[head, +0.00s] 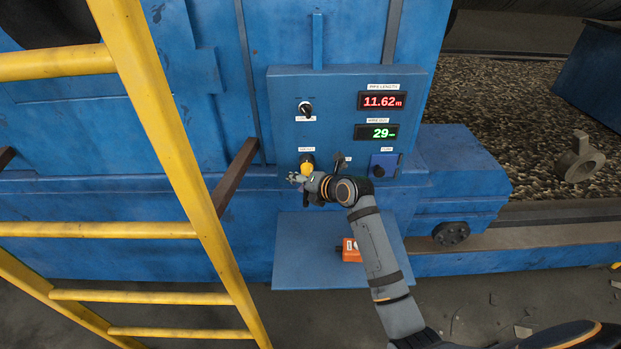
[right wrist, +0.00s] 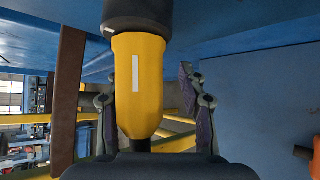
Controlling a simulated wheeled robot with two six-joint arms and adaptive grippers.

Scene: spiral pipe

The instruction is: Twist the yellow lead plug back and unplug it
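The yellow lead plug (head: 307,168) sits at the lower left of the blue control panel (head: 285,110), under a dark round socket. In the right wrist view the plug (right wrist: 138,85) shows large, with a white stripe, below the black socket (right wrist: 138,14). Its narrow end meets a dark lead, partly hidden by my gripper. My right gripper (head: 296,180) is at the plug in the head view. In the right wrist view its fingers (right wrist: 152,115) stand apart on either side of the plug, with a clear gap on the right. My left gripper is not in view.
The panel has two displays (head: 382,101), a black knob (head: 305,108) and a blue switch box (head: 383,166). An orange box (head: 351,250) lies on the blue shelf (head: 300,262) below. A yellow ladder (head: 175,150) and a brown bar (head: 234,177) stand to the left.

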